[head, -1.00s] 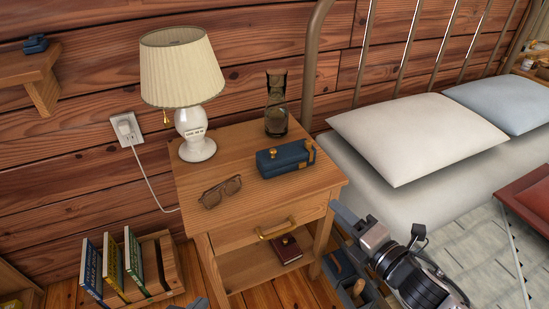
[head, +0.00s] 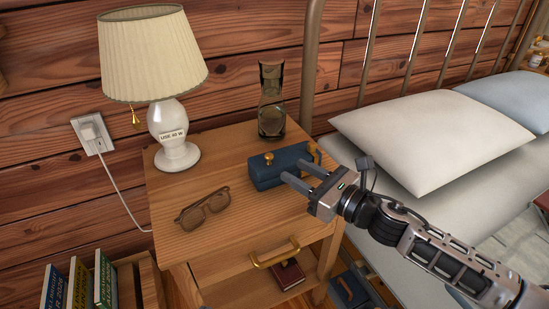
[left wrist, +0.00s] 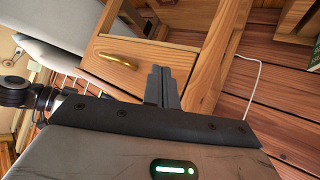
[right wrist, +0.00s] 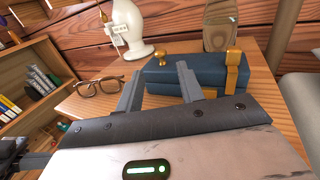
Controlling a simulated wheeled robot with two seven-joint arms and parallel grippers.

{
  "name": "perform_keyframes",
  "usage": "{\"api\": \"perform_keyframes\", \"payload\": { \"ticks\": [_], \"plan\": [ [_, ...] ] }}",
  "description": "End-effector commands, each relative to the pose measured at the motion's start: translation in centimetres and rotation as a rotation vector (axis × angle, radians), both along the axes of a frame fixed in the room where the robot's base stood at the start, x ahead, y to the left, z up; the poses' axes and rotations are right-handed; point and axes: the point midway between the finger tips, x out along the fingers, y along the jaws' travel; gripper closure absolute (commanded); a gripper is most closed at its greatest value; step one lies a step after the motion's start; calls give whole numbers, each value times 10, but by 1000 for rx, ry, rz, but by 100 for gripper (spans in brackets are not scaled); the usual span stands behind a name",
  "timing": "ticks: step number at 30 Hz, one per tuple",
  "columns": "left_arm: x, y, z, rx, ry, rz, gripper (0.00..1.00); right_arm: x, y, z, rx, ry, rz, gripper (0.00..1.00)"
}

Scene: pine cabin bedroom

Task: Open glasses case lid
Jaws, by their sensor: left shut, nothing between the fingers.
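The blue glasses case (head: 265,178) lies on the nightstand top with its lid shut. A brass knob (head: 268,157) sits on the lid at its left end and a brass clasp strap at its right. My right gripper (head: 293,170) is open and empty, its fingers pointing at the case's front side. In the right wrist view the case (right wrist: 205,74) lies just beyond the open fingers (right wrist: 158,72); I cannot tell whether they touch it. My left gripper (left wrist: 160,70) is shut and empty, low in front of the nightstand drawer, and is outside the head view.
The bed with pillows (head: 420,135) is on the right. The front of the top is clear.

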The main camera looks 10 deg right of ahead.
Motion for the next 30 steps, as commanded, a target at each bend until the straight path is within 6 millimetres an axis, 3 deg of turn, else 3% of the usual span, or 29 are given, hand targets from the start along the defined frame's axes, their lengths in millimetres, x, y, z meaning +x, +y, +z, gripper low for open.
{"api": "perform_keyframes", "payload": {
  "ticks": [3,10,23,24,28,30],
  "plan": [
    [0,0,-1,-1,-2,0,100,20,18,1,1,-3,0,62],
    [2,0,0,-5,-13,2,100,46,41,-1,2,1,-1,62],
    [2,-2,3,-11,-25,0,100,55,48,0,2,1,-1,62],
    [2,-2,3,-11,-24,-1,100,55,48,0,2,1,-1,65],
    [1,-2,3,-11,-23,-2,100,55,48,-1,2,1,-1,100],
    [1,-2,2,-10,-22,-2,100,55,48,-1,2,1,-1,100]
  ]
}}
